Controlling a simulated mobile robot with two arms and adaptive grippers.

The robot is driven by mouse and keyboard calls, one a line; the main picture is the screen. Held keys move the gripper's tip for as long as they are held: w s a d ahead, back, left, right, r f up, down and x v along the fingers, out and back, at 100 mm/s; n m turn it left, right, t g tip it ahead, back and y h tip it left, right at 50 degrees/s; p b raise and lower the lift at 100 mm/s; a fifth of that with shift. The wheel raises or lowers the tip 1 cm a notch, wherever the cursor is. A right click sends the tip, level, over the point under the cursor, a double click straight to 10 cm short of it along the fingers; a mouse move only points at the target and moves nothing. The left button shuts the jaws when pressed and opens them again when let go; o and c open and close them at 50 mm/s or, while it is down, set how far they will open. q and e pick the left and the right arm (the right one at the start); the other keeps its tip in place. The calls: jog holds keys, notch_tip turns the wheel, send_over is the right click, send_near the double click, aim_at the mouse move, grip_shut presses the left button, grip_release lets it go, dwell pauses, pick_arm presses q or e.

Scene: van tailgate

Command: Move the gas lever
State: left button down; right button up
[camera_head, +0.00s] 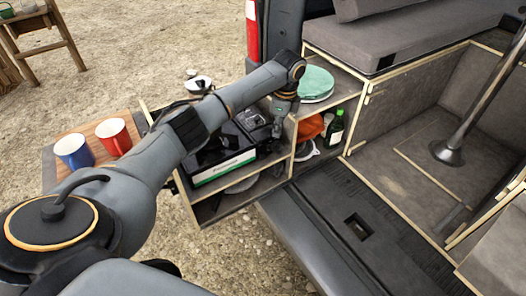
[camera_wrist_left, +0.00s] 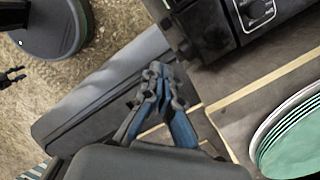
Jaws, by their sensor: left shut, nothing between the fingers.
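A black stove box (camera_head: 222,160) with a white and green label sits in the open wooden unit. The stove also shows in the wrist view (camera_wrist_left: 215,30), with a round knob (camera_wrist_left: 257,10) on its panel; I cannot tell whether this is the gas lever. My left gripper (camera_head: 277,130) hangs down at the stove's right end, beside the plates. In the wrist view my left gripper (camera_wrist_left: 158,90) is shut and empty, its fingertips apart from the knob. My forearm hides part of the stove. A small dark pronged shape at the wrist view's left edge may be my right gripper.
Green-rimmed plates (camera_head: 315,83) stand on the shelf right of the gripper. A dark bottle (camera_head: 334,128) and an orange item (camera_head: 309,128) sit below. Red (camera_head: 113,136) and blue (camera_head: 74,151) mugs stand on a side board. The van's bumper (camera_head: 306,237) lies in front.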

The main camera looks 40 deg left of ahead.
pick_arm(q)
jog(key=shift+d+r, duration=0.15)
jog(key=shift+r, duration=1.3)
jog(key=shift+f, duration=0.1)
